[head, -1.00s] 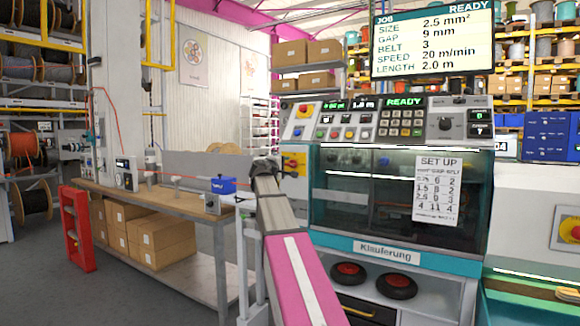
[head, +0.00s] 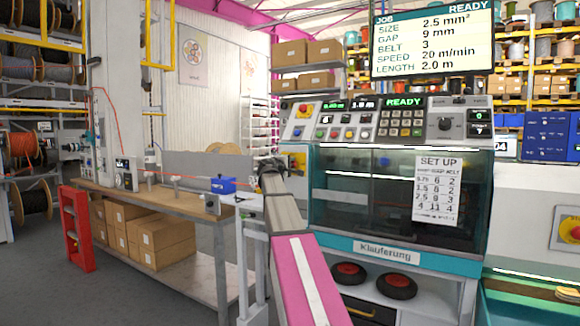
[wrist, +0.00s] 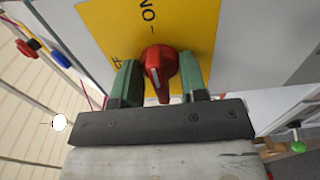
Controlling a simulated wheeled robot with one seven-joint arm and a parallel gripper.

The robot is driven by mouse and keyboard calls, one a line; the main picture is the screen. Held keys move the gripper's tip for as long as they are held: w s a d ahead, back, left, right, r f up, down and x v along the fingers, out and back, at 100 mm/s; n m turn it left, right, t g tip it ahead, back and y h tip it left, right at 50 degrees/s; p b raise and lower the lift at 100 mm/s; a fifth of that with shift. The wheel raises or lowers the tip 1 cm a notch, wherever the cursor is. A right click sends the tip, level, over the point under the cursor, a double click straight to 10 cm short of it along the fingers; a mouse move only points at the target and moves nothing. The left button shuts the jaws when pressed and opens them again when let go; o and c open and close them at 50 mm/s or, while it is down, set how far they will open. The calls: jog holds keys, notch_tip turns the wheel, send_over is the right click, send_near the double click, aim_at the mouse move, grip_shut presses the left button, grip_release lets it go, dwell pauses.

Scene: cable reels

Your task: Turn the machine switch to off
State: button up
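The machine switch is a red rotary knob (wrist: 158,68) on a yellow plate (wrist: 198,30) with ON and partly hidden OFF lettering. A white line on the knob runs roughly along its handle, on the side toward my gripper. In the head view the yellow plate (head: 298,160) is on the machine's left side, and the knob is mostly hidden by my gripper (head: 271,165). In the wrist view my gripper (wrist: 160,82) has its green fingers on either side of the knob. Narrow gaps seem to show beside the handle, so the fingers look open around it.
The machine (head: 395,200) has a control panel (head: 400,120) above a dark window and a set-up sheet. A workbench (head: 165,195) with a blue device (head: 223,185) stands left of my arm. A red step stool (head: 77,228) is on the floor there.

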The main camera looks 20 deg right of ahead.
jog(key=n, duration=0.3)
jog(key=shift+n, duration=0.4)
jog(key=n, duration=1.3)
jog(key=o, duration=0.7)
jog(key=shift+s+a, duration=0.1)
jog(key=v, duration=0.7)
jog(key=shift+s+a, duration=0.25)
jog(key=shift+a, duration=0.05)
